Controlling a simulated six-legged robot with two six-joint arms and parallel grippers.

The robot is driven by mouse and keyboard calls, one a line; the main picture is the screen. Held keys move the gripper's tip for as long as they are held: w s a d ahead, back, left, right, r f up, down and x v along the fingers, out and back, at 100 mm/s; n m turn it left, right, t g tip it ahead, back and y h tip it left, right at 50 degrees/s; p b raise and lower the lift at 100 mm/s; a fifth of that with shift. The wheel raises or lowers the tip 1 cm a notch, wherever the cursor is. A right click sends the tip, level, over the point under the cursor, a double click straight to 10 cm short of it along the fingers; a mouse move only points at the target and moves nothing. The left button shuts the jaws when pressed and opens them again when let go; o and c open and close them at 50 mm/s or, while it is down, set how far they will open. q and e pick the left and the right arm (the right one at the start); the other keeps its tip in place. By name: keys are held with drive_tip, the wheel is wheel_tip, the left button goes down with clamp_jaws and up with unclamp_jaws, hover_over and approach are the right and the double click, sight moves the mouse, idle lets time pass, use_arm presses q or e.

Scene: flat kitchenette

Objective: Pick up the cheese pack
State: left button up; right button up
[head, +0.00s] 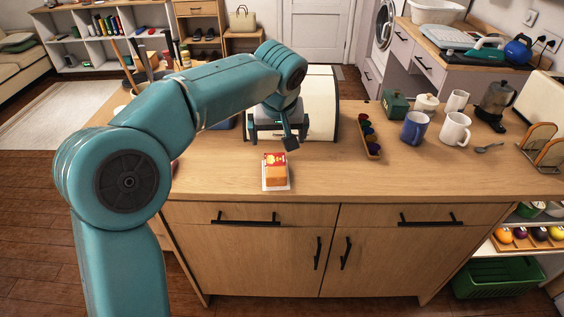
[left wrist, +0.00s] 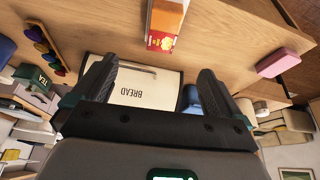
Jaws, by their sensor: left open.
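The cheese pack (head: 275,172), an orange block with a red and yellow label on a white backing, lies near the front edge of the wooden counter (head: 220,175). It also shows at the top of the left wrist view (left wrist: 164,25). My left gripper (head: 287,138) is above the counter, just behind and slightly right of the pack, apart from it. In the left wrist view its two fingers (left wrist: 158,78) are spread with nothing held between them, and the pack is beyond the fingertips. My right gripper is in neither view.
A cream bread bin (head: 321,105) stands behind my left gripper. An egg-cup-like rack of dark round pods (head: 369,138) is to the right. Blue mug (head: 414,128), white mug (head: 455,130) and a moka pot (head: 495,100) stand farther right. Counter around the pack is clear.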

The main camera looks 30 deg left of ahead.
use_arm(q)
approach(276, 164)
drive_tip(key=x, duration=0.4)
drive_tip(key=shift+w+a+f, duration=0.15)
drive_tip(key=shift+f, duration=0.55)
drive_tip(key=p+x, duration=0.1)
drive_tip(key=x, duration=0.4)
drive_tip(key=c, duration=1)
drive_tip(key=shift+c, duration=1.2)
drive_tip(key=shift+r, duration=0.15)
